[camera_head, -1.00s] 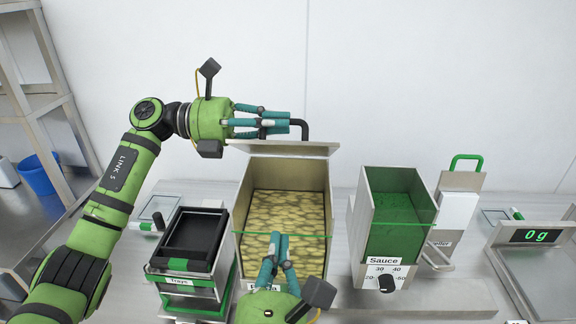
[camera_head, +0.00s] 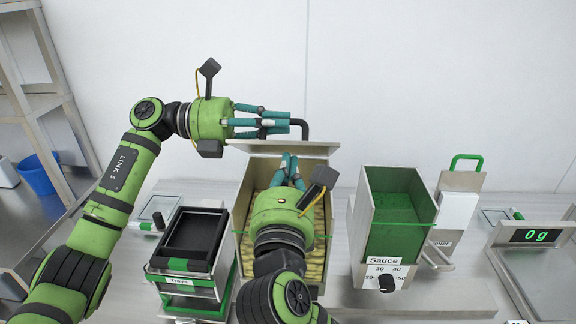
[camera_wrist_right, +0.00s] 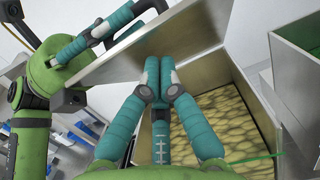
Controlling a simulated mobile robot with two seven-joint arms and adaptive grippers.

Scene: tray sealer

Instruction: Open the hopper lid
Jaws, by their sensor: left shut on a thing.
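The hopper (camera_head: 323,195) is a tall open-topped box with yellowish pasta-like pieces inside. Its lid (camera_head: 270,147) stands raised at the back edge, and its panel also shows in the right wrist view (camera_wrist_right: 120,60). My left gripper (camera_head: 288,124) is shut on the lid's black handle (camera_head: 305,130), behind the panel. My right gripper (camera_head: 288,165) is over the hopper opening, its fingers close together and empty. In the right wrist view its fingertips (camera_wrist_right: 159,66) are near the lid's inner face; I cannot tell if they touch it.
A black tray stack (camera_head: 190,238) stands left of the hopper. A green sauce container (camera_head: 398,215) with a dial stands to the right. A scale (camera_head: 535,240) reading 0 g is at the far right. Wall (camera_head: 420,70) stands behind the counter.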

